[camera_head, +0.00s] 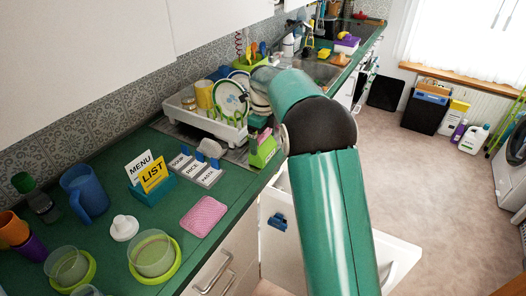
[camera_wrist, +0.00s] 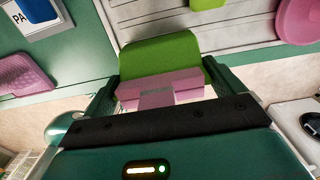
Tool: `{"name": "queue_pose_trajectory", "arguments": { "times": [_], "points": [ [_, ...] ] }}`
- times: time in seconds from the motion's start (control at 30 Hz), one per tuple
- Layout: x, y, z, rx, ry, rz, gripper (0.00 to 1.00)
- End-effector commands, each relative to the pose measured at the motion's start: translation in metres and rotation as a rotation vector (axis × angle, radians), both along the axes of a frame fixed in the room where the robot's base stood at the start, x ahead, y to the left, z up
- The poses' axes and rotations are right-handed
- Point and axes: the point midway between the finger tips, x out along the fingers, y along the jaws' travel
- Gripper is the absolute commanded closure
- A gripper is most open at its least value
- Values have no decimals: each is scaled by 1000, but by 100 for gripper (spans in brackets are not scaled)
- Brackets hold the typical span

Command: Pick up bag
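A small green and pink item (camera_head: 264,148) stands at the counter's front edge in the head view, below the dish rack. It may be the bag, but its shape does not make this certain. In the wrist view the same item (camera_wrist: 165,60) lies between the two fingers of my gripper (camera_wrist: 163,74), green part farther out and pink part nearer. The fingers are apart, one on each side of it. A narrow light gap shows beside its pink part, so a grip on it is not visible. My arm hides the gripper in the head view.
The white dish rack (camera_head: 212,122) stands just behind the item. An open white drawer or door (camera_head: 398,258) juts out below.

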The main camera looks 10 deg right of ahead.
Motion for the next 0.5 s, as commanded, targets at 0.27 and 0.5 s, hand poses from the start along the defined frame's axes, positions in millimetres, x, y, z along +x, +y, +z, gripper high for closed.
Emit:
{"name": "queue_pose_trajectory", "arguments": {
  "times": [0.27, 0.5],
  "points": [
    [0, 0, 1, -1, -2, 0, 75],
    [0, 0, 4, -1, -2, 0, 75]
  ]
}}
